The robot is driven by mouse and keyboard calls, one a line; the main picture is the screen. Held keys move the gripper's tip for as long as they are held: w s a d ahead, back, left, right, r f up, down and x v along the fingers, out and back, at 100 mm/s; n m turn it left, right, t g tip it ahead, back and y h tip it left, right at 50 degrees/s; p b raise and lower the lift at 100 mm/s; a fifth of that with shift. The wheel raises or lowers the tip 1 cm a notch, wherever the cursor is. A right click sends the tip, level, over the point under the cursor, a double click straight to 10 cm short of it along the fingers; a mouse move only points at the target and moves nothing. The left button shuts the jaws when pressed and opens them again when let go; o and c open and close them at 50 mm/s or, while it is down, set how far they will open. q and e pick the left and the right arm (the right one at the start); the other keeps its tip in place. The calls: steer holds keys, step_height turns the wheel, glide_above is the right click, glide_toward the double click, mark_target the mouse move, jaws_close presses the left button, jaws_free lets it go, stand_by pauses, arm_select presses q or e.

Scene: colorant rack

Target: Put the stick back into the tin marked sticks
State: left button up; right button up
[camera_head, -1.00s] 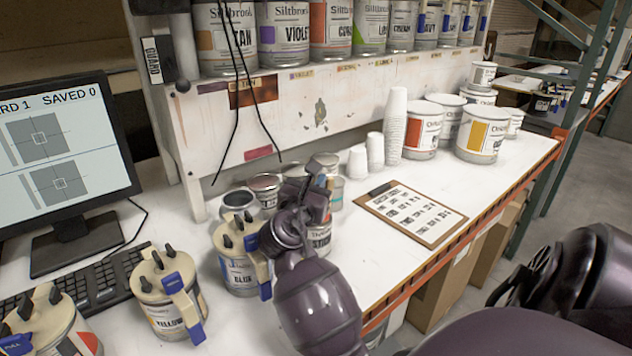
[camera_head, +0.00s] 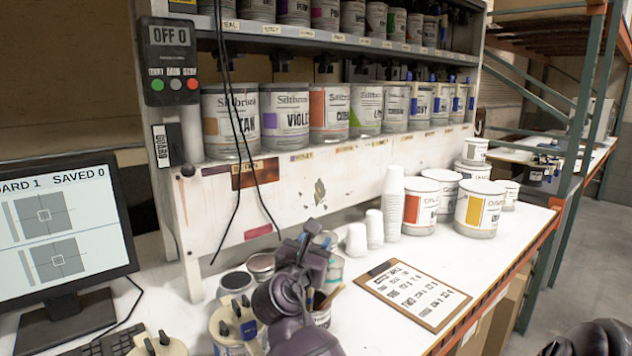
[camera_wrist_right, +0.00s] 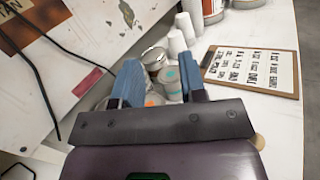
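My right gripper (camera_head: 303,240) is raised over the worktop, just above and in front of the small tins. In the right wrist view its two blue fingers (camera_wrist_right: 158,82) stand apart with nothing seen held between them. The tin that appears to hold sticks (camera_head: 322,317) is partly hidden behind my right wrist, and its label cannot be read now. Brown stick ends (camera_head: 331,296) show at its rim. I cannot pick out a separate loose stick. My left gripper is not in view.
Small open tins (camera_head: 236,284) crowd around my wrist, with a lidded tin (camera_head: 230,325) in front. White cups (camera_head: 392,200) and large tins (camera_head: 480,210) stand at the back right. A clipboard (camera_head: 413,292) lies right of the gripper. Cables (camera_head: 240,130) hang before the shelf board.

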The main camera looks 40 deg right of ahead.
step_height(320, 180, up, 15)
steer(key=p, duration=0.2)
steer(key=shift+p, duration=0.3)
steer(key=shift+f, duration=0.15)
steer(key=shift+a, duration=0.1)
